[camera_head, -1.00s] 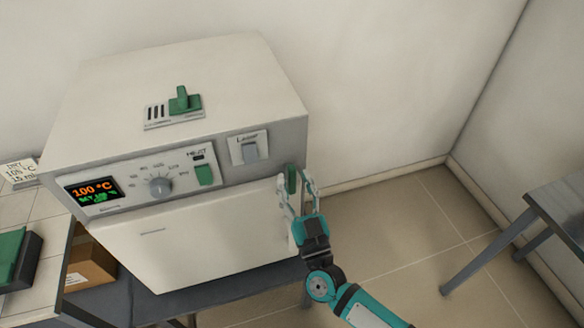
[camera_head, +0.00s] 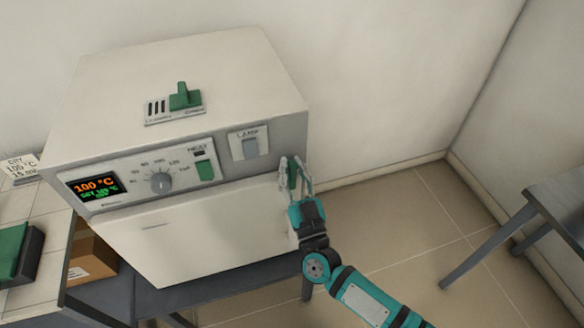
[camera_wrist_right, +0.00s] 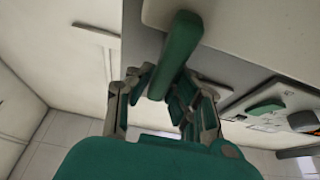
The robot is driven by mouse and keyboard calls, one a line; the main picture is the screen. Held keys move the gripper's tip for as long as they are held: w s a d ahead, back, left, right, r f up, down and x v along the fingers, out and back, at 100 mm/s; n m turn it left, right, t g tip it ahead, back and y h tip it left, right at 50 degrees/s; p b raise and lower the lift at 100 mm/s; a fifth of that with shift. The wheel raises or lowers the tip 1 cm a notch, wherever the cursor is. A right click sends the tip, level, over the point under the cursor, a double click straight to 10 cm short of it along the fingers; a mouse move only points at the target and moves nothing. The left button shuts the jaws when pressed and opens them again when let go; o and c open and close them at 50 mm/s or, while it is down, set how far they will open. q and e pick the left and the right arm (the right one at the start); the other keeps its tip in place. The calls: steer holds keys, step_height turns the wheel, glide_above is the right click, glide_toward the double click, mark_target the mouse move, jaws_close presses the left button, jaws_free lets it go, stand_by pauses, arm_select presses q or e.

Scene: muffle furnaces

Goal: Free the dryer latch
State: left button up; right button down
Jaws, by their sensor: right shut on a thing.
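The dryer (camera_head: 190,120) is a pale box with a control panel and a shut front door (camera_head: 200,235). The green latch handle (camera_head: 292,178) is at the right edge of the dryer's front, beside the door. My right gripper (camera_head: 294,174) is at the latch, with its fingers on both sides of the handle and shut on it. In the right wrist view the green latch handle (camera_wrist_right: 176,52) stands lengthwise between the fingers (camera_wrist_right: 160,100). Part of the handle is hidden by the fingers in the head view. My left gripper is not in view.
The panel has a display (camera_head: 95,187) reading 100 °C, a dial (camera_head: 161,183), a green heat switch (camera_head: 205,170) and a lamp switch (camera_head: 250,149). A green vent slider (camera_head: 184,97) is on top. A cardboard box (camera_head: 92,255) is at lower left. A table (camera_head: 560,205) stands at right.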

steer(key=shift+m, duration=0.4)
steer(key=m+h, duration=0.1)
steer(key=m, duration=0.1)
steer(key=m+h, duration=0.2)
steer(key=m, duration=0.1)
steer(key=shift+w+d+m+t+h, duration=0.1)
steer(key=shift+d+m+t+h, duration=0.2)
steer(key=shift+d, duration=0.1)
steer(key=shift+w+d+f+m+h, duration=0.1)
steer(key=shift+m+h, duration=0.3)
steer(key=shift+m, duration=0.45)
steer(key=shift+d+f+m+h, duration=0.1)
steer(key=shift+m+h, duration=0.3)
steer(key=shift+m, duration=0.45)
steer(key=c, duration=1.2)
jaws_free()
steer(key=shift+c, duration=0.2)
steer(key=a+v, duration=0.1)
steer(key=v, duration=1.1)
steer(key=shift+d+r, duration=0.25)
steer(key=shift+d, duration=0.25)
